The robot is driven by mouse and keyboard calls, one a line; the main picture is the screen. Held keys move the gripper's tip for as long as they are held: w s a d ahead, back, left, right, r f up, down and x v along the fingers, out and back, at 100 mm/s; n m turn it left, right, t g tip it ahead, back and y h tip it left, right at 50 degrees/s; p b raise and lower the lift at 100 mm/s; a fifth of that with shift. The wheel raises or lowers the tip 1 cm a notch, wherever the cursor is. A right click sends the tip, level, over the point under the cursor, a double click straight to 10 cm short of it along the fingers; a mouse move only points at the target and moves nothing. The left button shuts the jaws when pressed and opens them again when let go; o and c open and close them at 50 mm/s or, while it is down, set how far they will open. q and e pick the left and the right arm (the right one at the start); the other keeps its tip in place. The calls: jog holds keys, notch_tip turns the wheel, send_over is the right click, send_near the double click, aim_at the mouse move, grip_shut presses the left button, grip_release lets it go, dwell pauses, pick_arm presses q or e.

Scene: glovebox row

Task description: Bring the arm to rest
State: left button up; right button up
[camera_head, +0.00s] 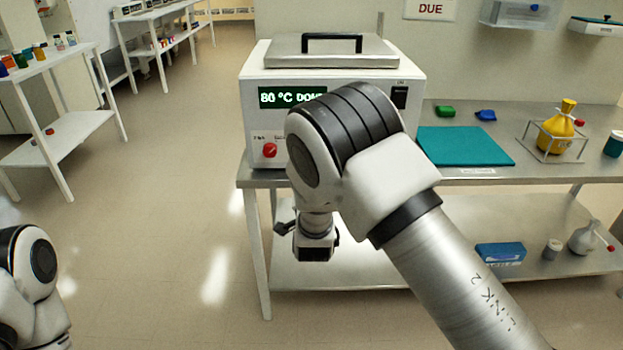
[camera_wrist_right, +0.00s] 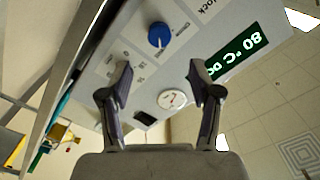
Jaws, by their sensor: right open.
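My right arm (camera_head: 450,260) comes in from the lower right of the head view, its bent elbow in front of a white heated bath (camera_head: 255,115). The right wrist hangs below the elbow, by the front table edge; the gripper's fingers are hard to make out there. In the right wrist view my right gripper (camera_wrist_right: 161,82) is open, with nothing between its two fingers. Beyond the fingers is a panel with a blue knob (camera_wrist_right: 160,36), a round dial (camera_wrist_right: 172,99) and a lit 80 °C display (camera_wrist_right: 235,52). My left arm shows only at the lower left; its gripper is out of view.
The metal table (camera_head: 550,183) holds a teal mat (camera_head: 464,146) and a yellow flask (camera_head: 557,130) in a wire stand. Its lower shelf (camera_head: 400,262) bears a blue box (camera_head: 500,253). The floor (camera_head: 170,200) to the left is clear up to a white shelf rack (camera_head: 65,140).

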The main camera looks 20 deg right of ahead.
jog(key=shift+s+a, duration=0.1)
jog(key=shift+s, duration=0.35)
